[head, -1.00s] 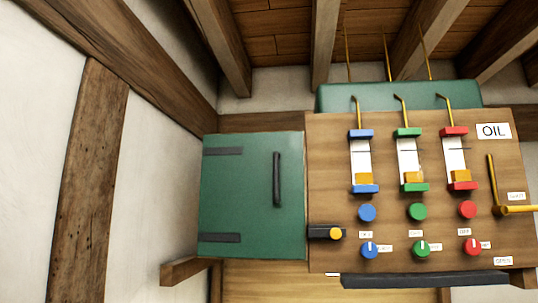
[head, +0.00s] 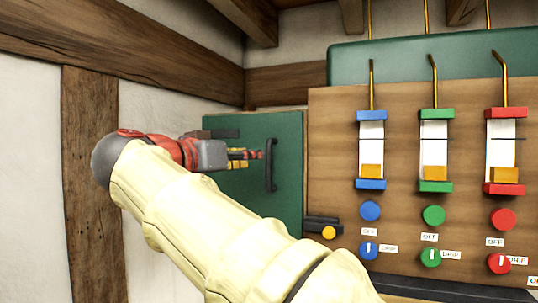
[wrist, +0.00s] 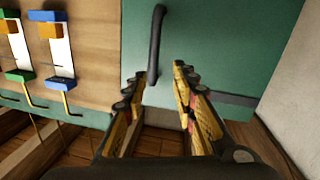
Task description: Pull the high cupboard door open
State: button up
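The green cupboard door (head: 290,135) hangs left of the wooden oil panel and looks shut. It has a dark upright bar handle (head: 271,166) near its right edge and dark hinge straps on its left. My gripper (head: 261,155) is raised in front of the door, its fingertips close to the handle. In the wrist view my gripper (wrist: 158,75) is open and empty, with one finger on each side of the handle's near end (wrist: 155,45). I cannot tell whether the fingers touch it. My arm hides the lower left of the door.
The wooden panel (head: 330,190) right of the door carries blue, green and red oilers, buttons and knobs. A small black latch with a yellow knob (head: 328,232) sits by the door's lower right corner. A white wall and timber post (head: 88,110) stand at left.

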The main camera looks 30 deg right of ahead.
aim_at(267, 153)
jog(key=d, duration=0.2)
jog(key=w+d+m+p, duration=0.1)
jog(key=d, duration=0.1)
jog(key=w+d+m+p, duration=0.1)
jog(key=d, duration=0.2)
jog(key=shift+w+r, duration=0.25)
jog(key=shift+w, duration=0.1)
jog(key=c, duration=0.3)
jog(key=c, duration=0.4)
grip_shut()
